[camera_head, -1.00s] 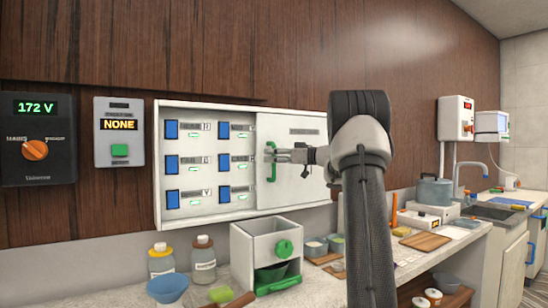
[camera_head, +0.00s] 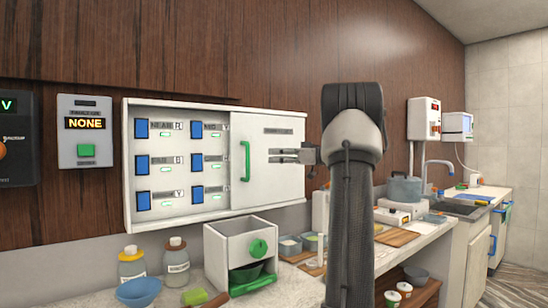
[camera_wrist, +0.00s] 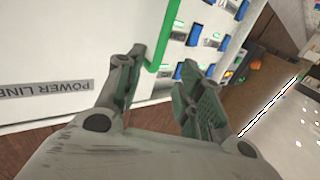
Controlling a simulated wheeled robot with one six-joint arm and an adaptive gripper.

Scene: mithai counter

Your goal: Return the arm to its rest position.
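My arm reaches up in the middle of the head view, and my gripper (camera_head: 272,155) is in front of the white sliding door (camera_head: 285,185) of the wall cabinet. The fingers are apart and empty, to the right of the green door handle (camera_head: 245,161) and clear of it. In the wrist view my gripper (camera_wrist: 165,72) shows two spread fingers with nothing between them. The green handle (camera_wrist: 163,35) passes beyond the fingers, and the door's "POWER LINE" label (camera_wrist: 45,89) is at left.
The cabinet's open left part shows several blue switches (camera_head: 142,164). A white box with a green knob (camera_head: 209,246), jars (camera_head: 177,258) and a blue bowl (camera_head: 138,293) stand on the counter below. A pot (camera_head: 404,188) and sink are at right. The wall above is clear.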

